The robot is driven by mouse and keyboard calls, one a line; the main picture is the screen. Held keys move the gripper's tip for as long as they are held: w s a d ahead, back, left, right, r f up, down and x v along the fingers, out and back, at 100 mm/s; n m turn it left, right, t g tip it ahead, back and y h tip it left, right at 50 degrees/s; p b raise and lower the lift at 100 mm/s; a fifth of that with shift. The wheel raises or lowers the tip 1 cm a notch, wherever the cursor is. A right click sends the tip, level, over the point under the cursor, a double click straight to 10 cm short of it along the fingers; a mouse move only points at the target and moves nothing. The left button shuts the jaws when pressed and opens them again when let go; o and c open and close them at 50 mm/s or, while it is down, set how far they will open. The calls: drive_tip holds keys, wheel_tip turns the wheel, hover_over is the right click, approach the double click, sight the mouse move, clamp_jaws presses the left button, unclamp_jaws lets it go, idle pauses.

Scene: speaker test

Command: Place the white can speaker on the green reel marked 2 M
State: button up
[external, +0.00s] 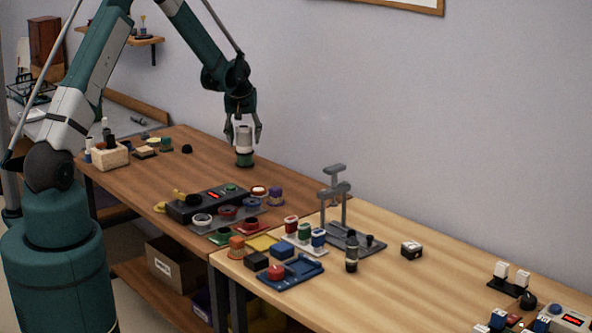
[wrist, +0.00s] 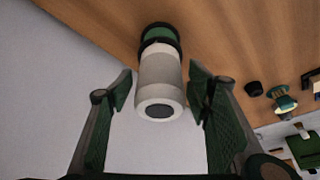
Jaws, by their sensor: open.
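The white can speaker (external: 244,139) stands upright on a green reel (external: 244,160) near the far edge of the brown table. In the wrist view the white can speaker (wrist: 160,84) shows its end with a dark round centre, and the green reel (wrist: 159,34) lies beyond it. My gripper (external: 243,135) is open, with one finger on each side of the speaker. In the wrist view the fingers of my gripper (wrist: 162,95) stand apart from the speaker's sides. The marking on the reel cannot be read.
A dark box with a red display (external: 205,203) and several small coloured items stand nearer on the brown table. A black knob (external: 187,149) lies left of the reel. A grey stand (external: 337,210) is on the lighter table. The wall is close behind the speaker.

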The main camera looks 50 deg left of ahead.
drive_tip(key=v, duration=1.2)
drive_tip(key=shift+p, duration=0.4)
drive_tip(key=shift+r, duration=0.1)
idle(0.5)
drive_tip(key=s+d+r+m+t+h, duration=0.15)
drive_tip(key=s+d+r+m, duration=0.25)
drive_tip(key=s+d+r, duration=1.5)
drive_tip(key=s+d+m, duration=0.1)
drive_tip(key=s+d, duration=0.4)
drive_tip(key=s, duration=0.3)
drive_tip(key=s+d+f+m+t+h, duration=0.1)
drive_tip(key=s+d+m, duration=0.1)
drive_tip(key=s+d, duration=0.3)
drive_tip(key=s+d+m+t, duration=0.1)
drive_tip(key=s+d, duration=0.4)
drive_tip(key=s, duration=0.8)
drive_tip(key=shift+s+d+f+m+h, duration=0.25)
drive_tip(key=shift+m+h, duration=0.1)
drive_tip(key=shift+m, duration=0.15)
